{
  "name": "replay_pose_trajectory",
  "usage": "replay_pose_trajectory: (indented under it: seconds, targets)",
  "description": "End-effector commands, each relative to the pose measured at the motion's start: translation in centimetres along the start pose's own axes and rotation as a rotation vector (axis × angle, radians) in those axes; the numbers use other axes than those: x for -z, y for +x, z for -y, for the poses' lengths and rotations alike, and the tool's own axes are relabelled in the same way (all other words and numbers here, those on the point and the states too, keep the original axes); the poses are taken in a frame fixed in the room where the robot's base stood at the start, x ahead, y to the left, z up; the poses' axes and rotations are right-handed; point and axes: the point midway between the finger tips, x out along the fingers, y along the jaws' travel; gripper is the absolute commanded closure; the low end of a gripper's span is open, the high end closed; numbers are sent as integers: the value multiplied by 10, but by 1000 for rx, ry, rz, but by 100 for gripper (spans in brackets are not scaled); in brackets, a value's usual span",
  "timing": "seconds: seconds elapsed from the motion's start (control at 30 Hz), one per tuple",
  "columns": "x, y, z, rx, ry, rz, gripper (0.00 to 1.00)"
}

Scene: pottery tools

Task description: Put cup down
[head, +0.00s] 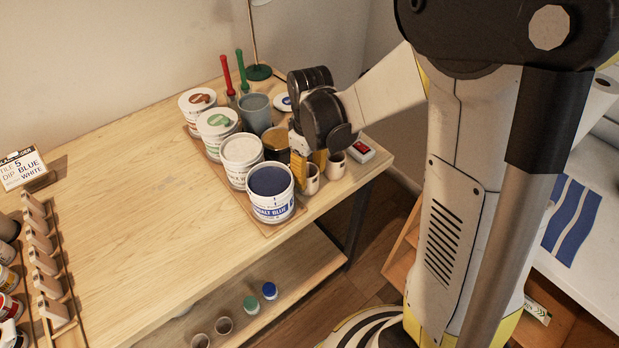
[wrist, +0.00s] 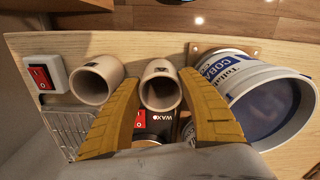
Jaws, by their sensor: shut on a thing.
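A small beige cup (head: 311,180) is between the yellow fingers of my gripper (head: 308,172), near the table's front edge. In the wrist view the same cup (wrist: 160,88) is seen from above, looks empty, and sits between the two fingertips (wrist: 161,92). My gripper is shut on it. I cannot tell whether its base touches the table (head: 130,200). A second beige cup (head: 336,167) stands close by on the right, also seen beside the left finger in the wrist view (wrist: 97,80).
The cobalt blue tub (head: 271,195) stands close left of the held cup, at the end of a row of tubs. A box with a red switch (head: 361,151) is to the right. A black wax device (wrist: 155,125) shows between the fingers.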

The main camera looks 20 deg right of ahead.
Motion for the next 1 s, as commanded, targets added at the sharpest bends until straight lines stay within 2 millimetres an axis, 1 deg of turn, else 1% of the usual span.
replay_pose_trajectory:
  seconds: [0.03,0.23,0.37,0.4,0.43,0.77,0.87,0.97,1.0]
  targets:
    - [0,6,0,0,0,0,85]
    - [0,4,0,0,0,0,85]
    - [0,8,0,0,0,0,85]
    - [0,8,0,0,0,0,50]
    - [0,8,0,0,0,0,45]
    - [0,5,0,0,0,0,45]
    - [0,-5,0,0,0,0,45]
    - [0,-25,0,0,0,0,45]
    - [-1,-34,0,0,0,0,45]
